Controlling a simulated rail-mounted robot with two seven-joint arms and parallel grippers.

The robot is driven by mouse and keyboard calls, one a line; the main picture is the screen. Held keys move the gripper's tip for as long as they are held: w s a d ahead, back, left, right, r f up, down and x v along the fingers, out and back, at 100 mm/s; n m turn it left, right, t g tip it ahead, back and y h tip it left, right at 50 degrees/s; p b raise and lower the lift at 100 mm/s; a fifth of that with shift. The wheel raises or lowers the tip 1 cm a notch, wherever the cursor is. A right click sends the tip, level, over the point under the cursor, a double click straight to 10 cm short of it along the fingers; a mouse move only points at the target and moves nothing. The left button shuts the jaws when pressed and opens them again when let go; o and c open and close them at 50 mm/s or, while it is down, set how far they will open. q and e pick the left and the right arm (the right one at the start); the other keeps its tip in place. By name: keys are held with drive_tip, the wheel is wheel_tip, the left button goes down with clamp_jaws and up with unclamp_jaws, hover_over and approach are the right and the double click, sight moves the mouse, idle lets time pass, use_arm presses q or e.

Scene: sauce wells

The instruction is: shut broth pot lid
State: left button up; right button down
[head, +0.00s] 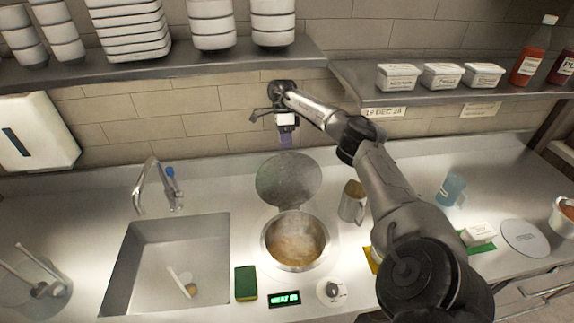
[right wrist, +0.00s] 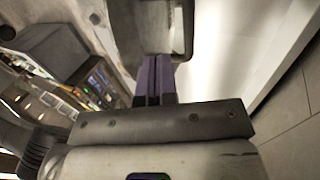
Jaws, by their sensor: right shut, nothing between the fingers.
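The broth pot (head: 297,240) is sunk in the steel counter and holds brown broth. Its round grey lid (head: 288,180) stands open, tilted up behind the pot toward the tiled wall. My right gripper (head: 285,142) is above the lid's upper edge, pointing down, with its purple fingers together and nothing between them. Whether the fingertips touch the lid cannot be told. In the right wrist view the shut purple fingers (right wrist: 154,75) show beside a grey metal surface and a bar-like handle that may belong to the lid. My left gripper does not show.
A metal jug (head: 352,202) stands right of the pot. A green sponge (head: 246,283), a green-lit display (head: 285,298) and a knob (head: 332,291) lie in front. The sink (head: 165,265) is at left. Shelves (head: 440,92) with tubs and bottles hang above.

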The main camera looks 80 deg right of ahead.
sight(286, 161)
drive_tip(key=x, duration=0.4)
drive_tip(key=shift+s+a+f, duration=0.1)
drive_tip(key=shift+f, duration=0.05)
drive_tip(key=shift+x, duration=0.85)
drive_tip(key=shift+a+f+p, duration=0.15)
drive_tip(key=shift+f+p, duration=0.1)
drive_tip(key=shift+p, duration=0.05)
drive_tip(key=shift+a, duration=0.1)
